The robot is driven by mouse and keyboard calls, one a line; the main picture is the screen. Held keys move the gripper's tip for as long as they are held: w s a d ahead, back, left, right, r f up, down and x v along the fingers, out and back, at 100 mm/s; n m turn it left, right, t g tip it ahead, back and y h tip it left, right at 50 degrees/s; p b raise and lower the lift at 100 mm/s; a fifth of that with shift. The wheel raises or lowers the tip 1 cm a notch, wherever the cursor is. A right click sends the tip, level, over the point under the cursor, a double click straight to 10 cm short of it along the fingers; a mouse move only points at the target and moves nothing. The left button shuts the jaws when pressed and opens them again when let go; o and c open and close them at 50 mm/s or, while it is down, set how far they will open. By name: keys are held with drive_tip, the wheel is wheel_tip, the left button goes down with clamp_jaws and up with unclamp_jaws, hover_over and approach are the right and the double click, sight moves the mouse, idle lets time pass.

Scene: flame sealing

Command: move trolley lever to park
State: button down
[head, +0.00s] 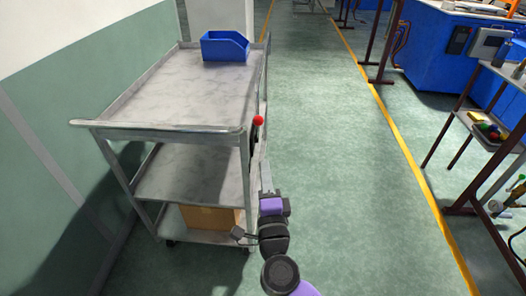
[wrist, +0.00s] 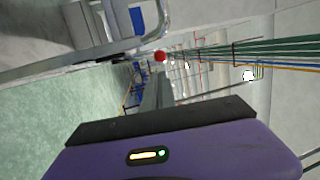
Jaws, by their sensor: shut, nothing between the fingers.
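The trolley (head: 185,85) is a grey three-shelf cart against the left wall in the head view. Its lever has a red ball knob (head: 258,120) at the right side, near the front corner of the top shelf. In the wrist view the red knob (wrist: 159,56) shows just beyond the fingers, near the trolley's rail (wrist: 95,49). My gripper (head: 266,178) is below the knob, beside the trolley's right side, and it is shut and empty. In the wrist view my gripper (wrist: 158,88) points toward the knob. I cannot tell whether it touches the lever.
A blue bin (head: 225,47) stands on the top shelf, and a cardboard box (head: 210,217) sits on the bottom shelf. The green floor (head: 330,150) right of the trolley is clear up to a yellow line. Workbenches (head: 480,130) stand beyond it.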

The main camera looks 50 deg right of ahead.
sight(259, 124)
drive_tip(key=x, duration=1.3)
drive_tip(key=shift+w+r+p, duration=0.1)
drive_tip(key=shift+p, duration=0.3)
